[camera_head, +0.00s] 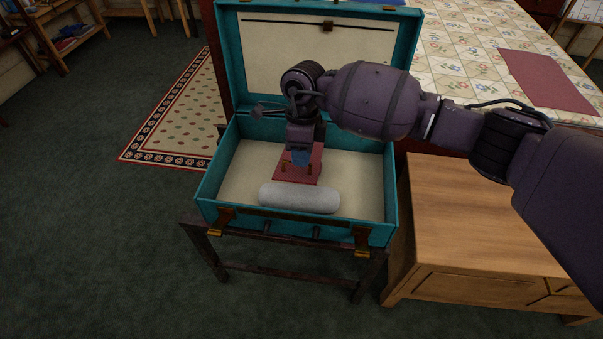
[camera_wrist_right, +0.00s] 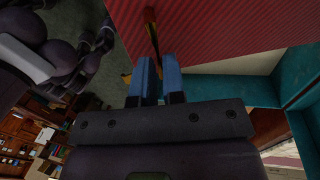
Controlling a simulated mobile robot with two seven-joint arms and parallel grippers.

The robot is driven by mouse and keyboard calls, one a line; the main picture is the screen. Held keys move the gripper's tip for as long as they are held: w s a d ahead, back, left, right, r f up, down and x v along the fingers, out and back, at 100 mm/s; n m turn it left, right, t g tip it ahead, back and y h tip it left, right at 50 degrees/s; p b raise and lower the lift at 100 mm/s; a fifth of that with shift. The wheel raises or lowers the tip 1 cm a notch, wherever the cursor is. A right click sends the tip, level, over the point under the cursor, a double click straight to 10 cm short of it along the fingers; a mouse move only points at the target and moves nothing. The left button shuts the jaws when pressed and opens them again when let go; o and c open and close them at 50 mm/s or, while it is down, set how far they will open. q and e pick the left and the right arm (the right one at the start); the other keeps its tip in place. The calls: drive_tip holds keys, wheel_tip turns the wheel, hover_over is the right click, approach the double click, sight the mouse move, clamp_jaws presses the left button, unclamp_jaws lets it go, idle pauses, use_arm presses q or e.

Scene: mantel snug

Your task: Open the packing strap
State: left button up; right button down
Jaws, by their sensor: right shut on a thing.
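An open teal suitcase (camera_head: 206,192) stands on a dark rack. A thin dark strap (camera_head: 280,22) with a small brown buckle (camera_head: 328,27) runs across the inside of its raised lid. A red piece (camera_head: 310,178) with brass-coloured parts is inside the case; it fills the top of the right wrist view as a ribbed red surface (camera_wrist_right: 220,30). My right gripper (camera_head: 301,158) points down at it. I cannot tell how this piece joins the strap. My left gripper is not in view.
A grey roll (camera_head: 300,197) lies at the front inside the case. Brass latches (camera_head: 215,231) hang on its front edge. The carpet at left is clear.

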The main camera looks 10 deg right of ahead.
drive_tip(key=w+d+r, duration=0.2)
drive_tip(key=w+r, duration=0.3)
drive_tip(key=r, duration=0.1)
drive_tip(key=shift+f, duration=0.1)
idle(0.4)
drive_tip(key=c, duration=1.2)
unclamp_jaws()
drive_tip(key=shift+w+f, duration=0.15)
drive_tip(key=shift+r, duration=0.25)
wheel_tip(320, 180, up, 11)
drive_tip(key=w+p, duration=0.2)
drive_tip(key=shift+d+f, duration=0.2)
drive_tip(key=shift+d, duration=0.1)
